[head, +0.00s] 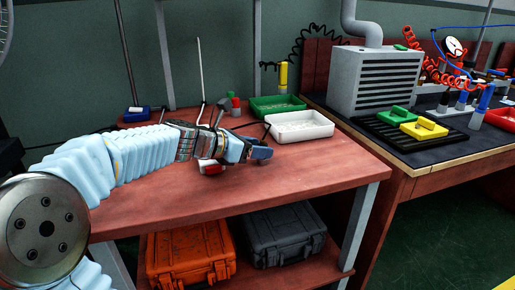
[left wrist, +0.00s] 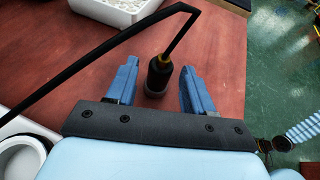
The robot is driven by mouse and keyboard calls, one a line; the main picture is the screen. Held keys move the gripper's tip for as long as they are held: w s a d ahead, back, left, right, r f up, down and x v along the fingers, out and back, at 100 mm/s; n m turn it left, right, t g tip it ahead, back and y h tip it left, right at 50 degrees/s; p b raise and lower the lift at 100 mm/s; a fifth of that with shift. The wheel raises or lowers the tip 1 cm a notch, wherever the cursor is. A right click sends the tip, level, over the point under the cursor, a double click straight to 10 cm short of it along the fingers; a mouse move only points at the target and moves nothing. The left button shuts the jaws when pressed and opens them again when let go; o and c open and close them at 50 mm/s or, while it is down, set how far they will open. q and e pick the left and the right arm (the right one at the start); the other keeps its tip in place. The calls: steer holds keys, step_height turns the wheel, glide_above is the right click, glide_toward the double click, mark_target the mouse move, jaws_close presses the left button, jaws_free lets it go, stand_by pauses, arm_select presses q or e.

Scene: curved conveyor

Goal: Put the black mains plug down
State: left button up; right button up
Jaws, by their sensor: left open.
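My left gripper (head: 260,152) is over the red-brown bench top (head: 150,198), in front of the white tray (head: 300,126). In the left wrist view the left gripper (left wrist: 157,92) is open, with its two blue fingers apart. A black cylindrical body with an orange-yellow collar, which looks like the black mains plug (left wrist: 158,76), stands between the fingers with visible gaps on both sides. A black cable bends from its top toward the left. In the head view the plug is mostly hidden by the gripper.
A green tray (head: 277,105) stands behind the white tray. A blue object (head: 136,114) lies at the back left. Orange (head: 188,250) and grey (head: 285,234) cases sit on the shelf below. The bench's right front is clear. A grey vented box (head: 375,80) stands on the adjoining bench.

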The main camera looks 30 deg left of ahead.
arm_select(q)
steer(key=v, duration=1)
steer(key=shift+s+r+p, duration=0.1)
steer(key=shift+s+p, duration=0.1)
steer(key=shift+p, duration=0.2)
steer(key=shift+s+a+r, duration=0.15)
steer(key=shift+s+a, duration=0.1)
steer(key=shift+s, duration=0.2)
